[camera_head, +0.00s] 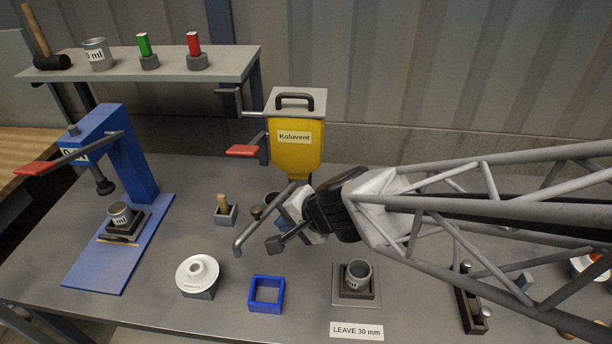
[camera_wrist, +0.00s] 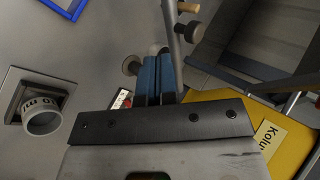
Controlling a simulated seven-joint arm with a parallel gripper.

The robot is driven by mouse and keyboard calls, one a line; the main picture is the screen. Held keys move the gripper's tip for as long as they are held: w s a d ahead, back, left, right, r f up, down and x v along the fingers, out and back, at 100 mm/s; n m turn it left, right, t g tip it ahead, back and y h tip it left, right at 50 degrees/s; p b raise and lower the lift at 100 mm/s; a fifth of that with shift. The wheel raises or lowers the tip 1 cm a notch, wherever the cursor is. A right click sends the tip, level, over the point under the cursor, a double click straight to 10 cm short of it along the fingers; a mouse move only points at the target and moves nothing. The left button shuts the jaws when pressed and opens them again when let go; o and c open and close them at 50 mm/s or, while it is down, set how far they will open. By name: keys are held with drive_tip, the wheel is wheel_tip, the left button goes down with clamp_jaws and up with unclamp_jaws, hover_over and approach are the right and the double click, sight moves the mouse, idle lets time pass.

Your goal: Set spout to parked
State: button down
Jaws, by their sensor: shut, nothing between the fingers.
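The spout (camera_head: 262,222) is a grey bent pipe below the yellow Koluvent hopper (camera_head: 293,150), pointing toward the front left with its end turned down. In the wrist view, a grey pipe (camera_wrist: 172,40), seemingly the spout, runs right beside my fingertips. My gripper (camera_head: 291,210) is by the spout, below the hopper. Its blue fingers (camera_wrist: 157,62) are together and empty. I cannot tell whether they touch the pipe. A dark block on a short rod (camera_head: 275,244) sits just in front of the gripper. The hopper's outlet is partly hidden by my arm.
A blue press (camera_head: 130,160) with a cup stands left. A white round piece (camera_head: 198,272), a blue square frame (camera_head: 267,292) and a cup on a stand (camera_head: 357,275) are in front. A small block with a wooden peg (camera_head: 225,212) is left of the spout. A shelf (camera_head: 180,62) stands behind.

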sight(254, 209)
drive_tip(key=shift+w+a, duration=0.3)
drive_tip(key=shift+a, duration=0.3)
drive_tip(key=shift+w+a, duration=0.3)
drive_tip(key=shift+a, duration=0.3)
drive_tip(key=shift+w+a, duration=0.3)
drive_tip(key=shift+a, duration=0.3)
drive_tip(key=shift+a, duration=0.1)
drive_tip(key=shift+w+a+m+t+h, duration=0.3)
drive_tip(key=shift+a+m, duration=0.2)
drive_tip(key=shift+a, duration=0.2)
drive_tip(key=shift+w+a+m+t+h, duration=0.1)
drive_tip(key=shift+w+a+m+t, duration=0.05)
drive_tip(key=shift+a+m+t, duration=0.4)
drive_tip(key=w+a+m+t+h, duration=0.3)
drive_tip(key=w+a+m+h, duration=0.3)
drive_tip(key=w+a+m, duration=0.1)
drive_tip(key=shift+a+m, duration=0.45)
drive_tip(key=shift+m, duration=0.4)
drive_tip(key=shift+s, duration=0.1)
